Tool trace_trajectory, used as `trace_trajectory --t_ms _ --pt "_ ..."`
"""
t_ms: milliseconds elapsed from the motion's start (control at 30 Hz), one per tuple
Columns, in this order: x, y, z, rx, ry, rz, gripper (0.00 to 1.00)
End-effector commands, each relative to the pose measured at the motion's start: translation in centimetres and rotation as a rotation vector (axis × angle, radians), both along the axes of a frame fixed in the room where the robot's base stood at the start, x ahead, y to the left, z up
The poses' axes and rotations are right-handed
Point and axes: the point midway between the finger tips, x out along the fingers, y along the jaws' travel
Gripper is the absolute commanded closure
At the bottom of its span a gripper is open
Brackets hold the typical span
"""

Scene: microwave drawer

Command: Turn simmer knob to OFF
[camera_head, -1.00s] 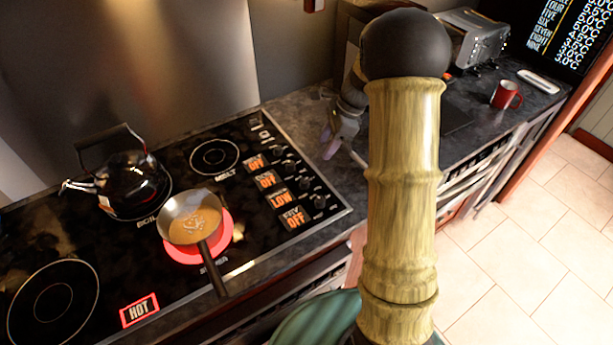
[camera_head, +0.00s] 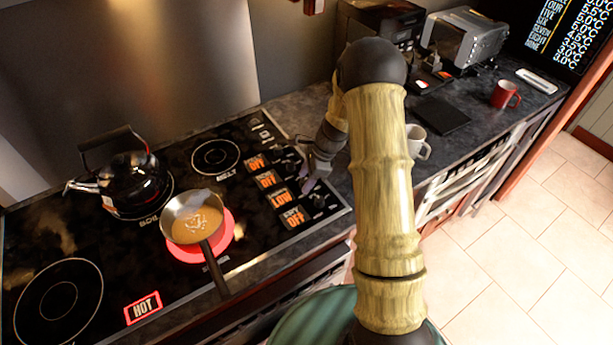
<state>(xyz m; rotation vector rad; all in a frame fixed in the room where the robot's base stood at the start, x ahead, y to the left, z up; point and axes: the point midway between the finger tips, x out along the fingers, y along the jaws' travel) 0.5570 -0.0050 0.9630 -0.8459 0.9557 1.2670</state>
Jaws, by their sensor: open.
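The cooktop's knobs run along its right side, beside a column of lit labels. One label reads LOW (camera_head: 282,199); the two above and the lowest one read OFF. The knob beside LOW is largely hidden by my fingers. My gripper (camera_head: 306,178) is open, with its fingers pointing down over the knob column near LOW. I cannot tell whether they touch the knob. The lowest knob (camera_head: 319,200) is visible just below the fingers. A pan (camera_head: 193,222) with orange-brown food sits on the glowing red SIMMER burner (camera_head: 229,230).
A black kettle (camera_head: 128,180) stands on the back-left burner. A HOT label (camera_head: 143,308) glows at the front. A white mug (camera_head: 417,141), a red mug (camera_head: 505,95) and a toaster oven (camera_head: 467,38) stand on the right counter.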

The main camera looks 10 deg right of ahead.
Motion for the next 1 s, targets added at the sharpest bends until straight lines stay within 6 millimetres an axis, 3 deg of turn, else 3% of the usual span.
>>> trace_trajectory --t_ms 167,400,1000 --pt "0.01 0.02 0.01 0.0 0.0 0.0 0.52" --pt "-0.01 -0.06 0.02 0.0 0.0 -0.001 0.97" --pt "0.11 -0.25 0.08 0.0 0.001 0.128 0.96"
